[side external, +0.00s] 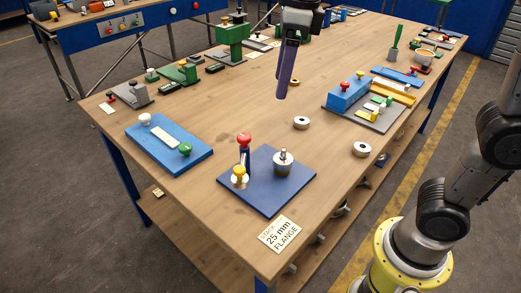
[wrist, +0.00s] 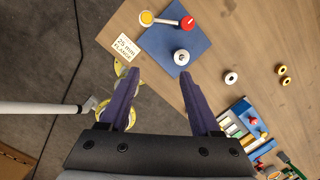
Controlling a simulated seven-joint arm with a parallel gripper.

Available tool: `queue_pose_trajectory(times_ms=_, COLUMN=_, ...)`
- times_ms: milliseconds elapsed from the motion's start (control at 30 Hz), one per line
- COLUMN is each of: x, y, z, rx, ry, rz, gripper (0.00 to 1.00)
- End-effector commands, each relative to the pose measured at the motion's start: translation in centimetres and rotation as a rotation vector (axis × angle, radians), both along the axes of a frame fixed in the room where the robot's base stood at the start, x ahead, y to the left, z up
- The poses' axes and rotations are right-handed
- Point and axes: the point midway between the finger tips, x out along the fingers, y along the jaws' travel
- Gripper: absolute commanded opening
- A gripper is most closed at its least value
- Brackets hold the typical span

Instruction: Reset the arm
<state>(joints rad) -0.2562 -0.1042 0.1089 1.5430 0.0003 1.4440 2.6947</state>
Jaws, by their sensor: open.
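My gripper (side external: 283,97) hangs above the middle of the wooden table in the side external view, fingers pointing down. In the wrist view my gripper (wrist: 159,75) shows two purple fingers spread wide apart with nothing between them. A dark blue plate (side external: 264,184) lies on the table nearer the side camera, and it also shows ahead of the fingers in the wrist view (wrist: 172,48). It carries a red-knobbed post (side external: 244,142), a yellow-topped piece (side external: 240,176) and a grey stepped part (side external: 283,163). My gripper touches none of these.
A "25 mm flange" card (side external: 280,234) lies near the table's front corner. A blue block with knobs (side external: 168,143) is at left. Loose rings (side external: 301,123) (side external: 362,149) and a grey fixture tray (side external: 378,120) stand at right. Green fixtures (side external: 234,40) stand farther back. Bare wood lies between them.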

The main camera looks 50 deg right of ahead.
Motion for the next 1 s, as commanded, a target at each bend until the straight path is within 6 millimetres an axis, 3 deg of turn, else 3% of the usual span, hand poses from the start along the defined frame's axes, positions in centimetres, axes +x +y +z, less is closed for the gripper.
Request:
queue_pose_trajectory(times_ms=100, x=-4.3, y=-3.3, z=0.2, rx=-0.030, ry=-0.084, rz=0.173, gripper=0.64)
queue_pose_trajectory(times_ms=400, x=-10.9, y=-6.9, z=-2.8, rx=-0.202, ry=-0.220, rz=0.749, gripper=0.64)
queue_pose_trajectory(times_ms=700, x=-15.0, y=-8.2, z=-7.2, rx=-0.434, ry=-0.269, rz=1.359, gripper=0.64)
queue_pose_trajectory(times_ms=1000, x=-16.4, y=-8.5, z=-11.4, rx=-0.648, ry=-0.231, rz=1.995, gripper=0.64)
